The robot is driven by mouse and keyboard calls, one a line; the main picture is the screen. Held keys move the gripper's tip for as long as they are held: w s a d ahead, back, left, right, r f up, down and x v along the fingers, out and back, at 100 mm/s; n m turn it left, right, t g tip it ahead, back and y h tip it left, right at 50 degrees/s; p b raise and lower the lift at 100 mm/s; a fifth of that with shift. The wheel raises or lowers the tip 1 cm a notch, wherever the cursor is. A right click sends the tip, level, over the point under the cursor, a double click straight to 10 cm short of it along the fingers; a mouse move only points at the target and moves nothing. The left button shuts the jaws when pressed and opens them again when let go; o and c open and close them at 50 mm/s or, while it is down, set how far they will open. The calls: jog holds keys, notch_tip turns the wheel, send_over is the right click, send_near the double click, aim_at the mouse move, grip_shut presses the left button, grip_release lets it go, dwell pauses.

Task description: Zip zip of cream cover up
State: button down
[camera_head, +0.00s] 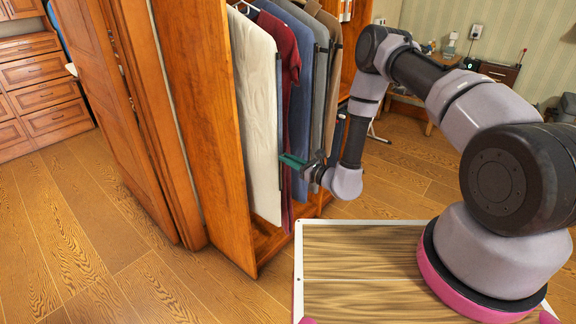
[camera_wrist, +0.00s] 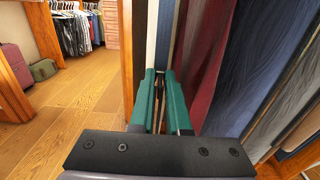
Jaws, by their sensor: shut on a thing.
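The cream cover (camera_head: 256,120) hangs at the front left end of a row of garments in the head view. A dark zip strip (camera_head: 278,110) runs down its right edge. My gripper (camera_head: 286,158), with green fingers, is at this edge, a little below the middle of the cover. In the wrist view, the fingertips (camera_wrist: 161,76) are close together at the cream cover's narrow edge (camera_wrist: 152,35), shut on the zip. The zip pull itself is hidden between the fingers.
A maroon garment (camera_head: 289,75) and blue, grey and tan ones hang close behind the cover. The wooden wardrobe's side panel (camera_head: 205,120) stands to the left. A wooden-topped tray (camera_head: 350,270) lies below the arm. The floor (camera_head: 90,215) at left is clear.

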notch_tip(320, 180, up, 34)
jog(key=shift+f, duration=0.15)
jog(key=c, duration=1)
grip_release()
jog(key=v, duration=1)
jog(key=shift+s+d, duration=0.3)
